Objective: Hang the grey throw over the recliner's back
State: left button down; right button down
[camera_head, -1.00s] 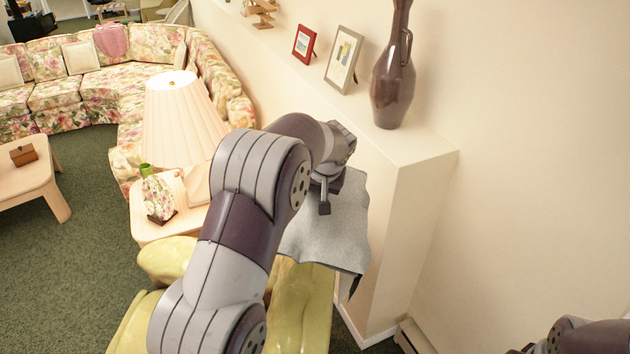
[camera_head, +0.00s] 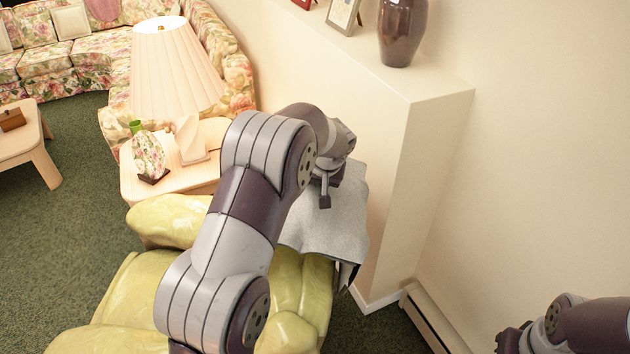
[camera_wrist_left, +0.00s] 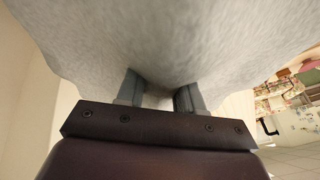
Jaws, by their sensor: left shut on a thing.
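The grey throw (camera_head: 335,222) hangs from my left gripper (camera_head: 325,190) at the far right end of the yellow-green recliner (camera_head: 305,290). Its lower edge falls in folds beside the recliner's back. My arm hides part of both, so I cannot tell how much of the throw rests on the back. In the left wrist view the throw (camera_wrist_left: 160,40) fills the upper part, and the fingers of my left gripper (camera_wrist_left: 160,95) are shut on it. My right gripper (camera_head: 510,340) is at the bottom right edge, mostly cut off, away from the throw.
A side table (camera_head: 130,185) with a lit lamp (camera_head: 170,75) and a floral vase (camera_head: 150,158) stands left of the throw. A ledge wall (camera_head: 425,170) with a brown vase (camera_head: 402,30) stands close on the right. A baseboard heater (camera_head: 435,320) runs along the wall.

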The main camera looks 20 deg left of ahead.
pick_arm(q)
notch_tip(320, 180, down, 8)
jog(key=b, duration=0.6)
jog(key=shift+w+d+f, duration=0.1)
jog(key=shift+f+b, duration=0.5)
jog(key=shift+b, duration=0.1)
jog(key=c, duration=0.6)
grip_release()
jog(key=shift+c, duration=0.2)
jog(key=b+v, duration=0.1)
jog(key=v, duration=1)
jog(key=shift+d+r+b, duration=0.2)
jog(key=shift+r+b, duration=0.05)
jog(key=shift+b, duration=0.05)
jog(key=shift+s+d+r, duration=0.15)
jog(key=shift+s+r, duration=0.2)
jog(key=shift+r, duration=0.2)
